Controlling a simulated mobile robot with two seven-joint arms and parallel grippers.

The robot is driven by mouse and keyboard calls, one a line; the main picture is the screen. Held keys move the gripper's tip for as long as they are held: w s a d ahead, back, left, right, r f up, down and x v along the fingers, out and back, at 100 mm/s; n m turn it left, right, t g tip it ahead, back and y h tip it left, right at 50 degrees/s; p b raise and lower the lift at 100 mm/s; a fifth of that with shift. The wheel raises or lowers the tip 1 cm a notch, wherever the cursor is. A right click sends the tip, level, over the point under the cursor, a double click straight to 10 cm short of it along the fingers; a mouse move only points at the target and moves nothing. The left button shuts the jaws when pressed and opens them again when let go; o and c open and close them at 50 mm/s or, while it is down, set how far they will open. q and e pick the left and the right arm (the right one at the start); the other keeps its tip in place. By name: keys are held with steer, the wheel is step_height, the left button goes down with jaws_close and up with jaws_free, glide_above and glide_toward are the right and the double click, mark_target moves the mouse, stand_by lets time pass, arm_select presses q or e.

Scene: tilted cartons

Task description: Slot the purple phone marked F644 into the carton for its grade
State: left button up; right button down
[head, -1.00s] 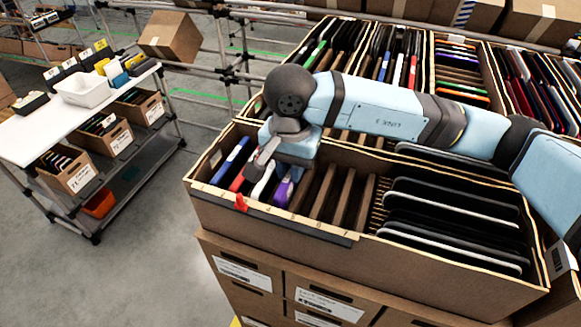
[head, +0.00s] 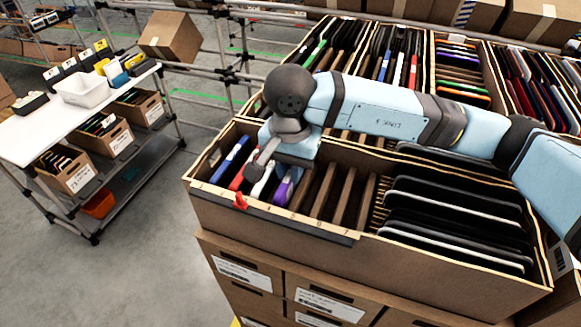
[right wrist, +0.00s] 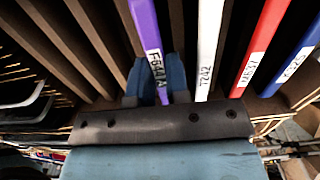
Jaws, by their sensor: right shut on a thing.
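The purple phone (head: 286,188) stands in a slot of the big front carton (head: 270,221), beside a white phone (head: 262,184). In the right wrist view the purple phone (right wrist: 143,22) has a label reading F644, followed by what looks like an A. My right gripper (right wrist: 158,82) is shut on the purple phone, one finger on each side. In the head view my right gripper (head: 275,160) reaches down into the carton and its fingers are partly hidden. My left gripper is not in view.
The white phone is labelled T242 (right wrist: 206,70). Red (right wrist: 262,50) and blue (right wrist: 296,62) phones stand beyond it. Empty divider slots (head: 340,195) and dark tablets (head: 455,205) lie to the right. A cart (head: 140,82) at left carries several small cartons with unreadable labels.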

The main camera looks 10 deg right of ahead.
steer(key=shift+f+b, duration=0.2)
steer(key=shift+b, duration=0.15)
stand_by(0.6)
steer(key=c, duration=1)
jaws_free()
steer(key=shift+c, duration=0.2)
step_height(320, 180, up, 14)
steer(key=b, duration=0.1)
step_height(320, 180, up, 7)
steer(key=p, duration=0.2)
